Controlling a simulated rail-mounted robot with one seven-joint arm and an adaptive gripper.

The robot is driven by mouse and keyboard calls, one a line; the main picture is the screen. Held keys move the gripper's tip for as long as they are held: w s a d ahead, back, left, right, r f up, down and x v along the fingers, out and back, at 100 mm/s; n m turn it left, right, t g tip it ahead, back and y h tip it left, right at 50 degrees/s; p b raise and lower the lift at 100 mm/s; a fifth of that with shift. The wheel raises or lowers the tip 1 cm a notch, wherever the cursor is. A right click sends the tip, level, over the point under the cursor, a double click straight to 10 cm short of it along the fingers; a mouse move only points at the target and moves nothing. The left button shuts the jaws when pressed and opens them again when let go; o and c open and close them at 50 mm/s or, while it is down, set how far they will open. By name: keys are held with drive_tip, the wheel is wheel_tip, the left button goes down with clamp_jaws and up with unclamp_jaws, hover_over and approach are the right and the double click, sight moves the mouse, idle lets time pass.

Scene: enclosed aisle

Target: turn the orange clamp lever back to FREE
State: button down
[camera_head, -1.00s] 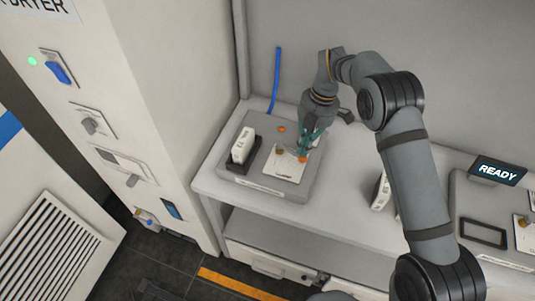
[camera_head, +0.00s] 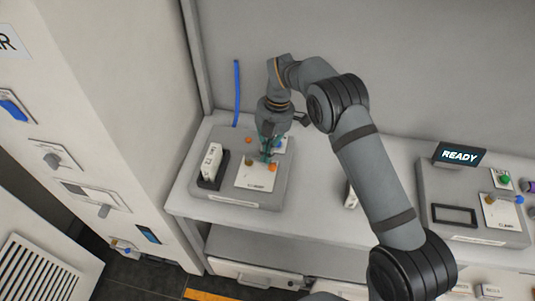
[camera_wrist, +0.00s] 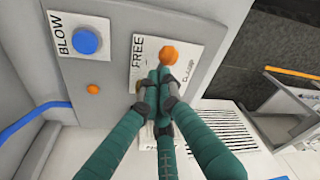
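The orange clamp lever's knob (camera_head: 272,167) stands on the white plate (camera_head: 251,183) of the left fixture; a brown pivot (camera_head: 248,160) is to its left. In the wrist view the orange knob (camera_wrist: 169,53) is between the word FREE (camera_wrist: 137,52) and the word CLAMP (camera_wrist: 184,81). My gripper (camera_head: 266,154) points down over this plate. In the wrist view its teal fingers (camera_wrist: 158,79) come together just below the knob, apparently with nothing between the tips. They hide part of the plate and the lever's arm; I cannot tell whether they touch it.
A blue BLOW button (camera_wrist: 88,40) and a small orange knob (camera_wrist: 93,89) are beside the plate. A white block stands in a black holder (camera_head: 210,166) to the left. A second fixture (camera_head: 437,190) with a READY display (camera_head: 459,155) is at the right.

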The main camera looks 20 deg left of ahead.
drive_tip(key=shift+r, duration=0.15)
wheel_tip(320, 180, up, 13)
idle(0.6)
drive_tip(key=shift+s, duration=0.15)
